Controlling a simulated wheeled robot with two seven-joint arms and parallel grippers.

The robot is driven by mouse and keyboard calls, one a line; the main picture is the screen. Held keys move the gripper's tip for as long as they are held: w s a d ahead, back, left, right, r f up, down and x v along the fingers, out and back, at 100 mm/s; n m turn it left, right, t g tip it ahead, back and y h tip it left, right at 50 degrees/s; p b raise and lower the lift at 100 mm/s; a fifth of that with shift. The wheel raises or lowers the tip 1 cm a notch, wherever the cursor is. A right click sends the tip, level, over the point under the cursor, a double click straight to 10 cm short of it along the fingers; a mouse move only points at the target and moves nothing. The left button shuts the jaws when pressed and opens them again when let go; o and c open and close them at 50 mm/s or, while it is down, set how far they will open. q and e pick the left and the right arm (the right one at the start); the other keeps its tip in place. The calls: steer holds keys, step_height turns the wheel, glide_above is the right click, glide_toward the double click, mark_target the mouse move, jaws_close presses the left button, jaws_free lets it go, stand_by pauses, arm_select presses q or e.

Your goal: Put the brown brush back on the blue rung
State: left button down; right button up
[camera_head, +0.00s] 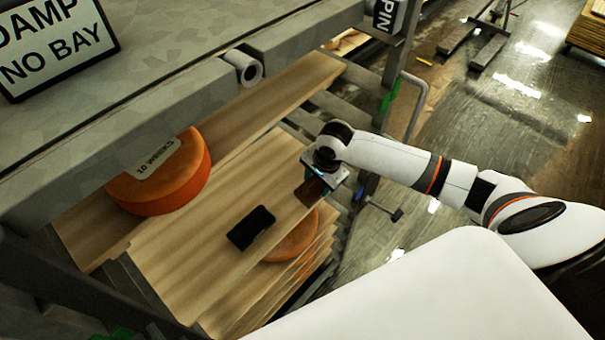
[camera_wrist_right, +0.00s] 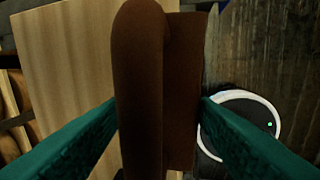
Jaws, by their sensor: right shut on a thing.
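The brown brush (camera_head: 309,192) is held in my right gripper (camera_head: 322,180), at the right end of the upper plank in the head view. In the right wrist view the brown brush (camera_wrist_right: 142,90) stands upright in the picture between the two teal fingers (camera_wrist_right: 158,112), which are shut on it. A small blue piece (camera_head: 360,193), perhaps the blue rung, shows on the rack post just right of the gripper; most of it is hidden. The brush is apart from it. My left gripper is not in view.
A black block-like object (camera_head: 251,228) lies on the plank (camera_head: 180,262). An orange cheese wheel (camera_head: 165,180) labelled "10 WEEKS" sits at the left, and another (camera_head: 292,240) is on a lower shelf. A grey rail handle (camera_head: 417,105) stands right of the rack.

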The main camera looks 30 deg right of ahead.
steer(key=w, duration=0.1)
steer(key=w+a, duration=0.1)
steer(key=w, duration=0.1)
steer(key=shift+w+a, duration=0.1)
steer(key=shift+w, duration=0.05)
steer(key=shift+w+a+r+p, duration=0.1)
steer(key=shift+w+a+p, duration=0.1)
steer(key=shift+w, duration=0.3)
steer(key=shift+w+a+r+p, duration=0.1)
steer(key=shift+w+a+p, duration=0.05)
steer(key=shift+w, duration=0.35)
step_height(320, 180, down, 2)
steer(key=shift+s+f+p, duration=0.1)
steer(key=shift+f+p, duration=0.15)
steer(key=shift+p, duration=0.75)
steer(key=shift+f, duration=0.3)
steer(key=shift+s+d+f, duration=0.1)
steer(key=shift+f, duration=0.1)
steer(key=shift+f, duration=0.1)
steer(key=o, duration=1)
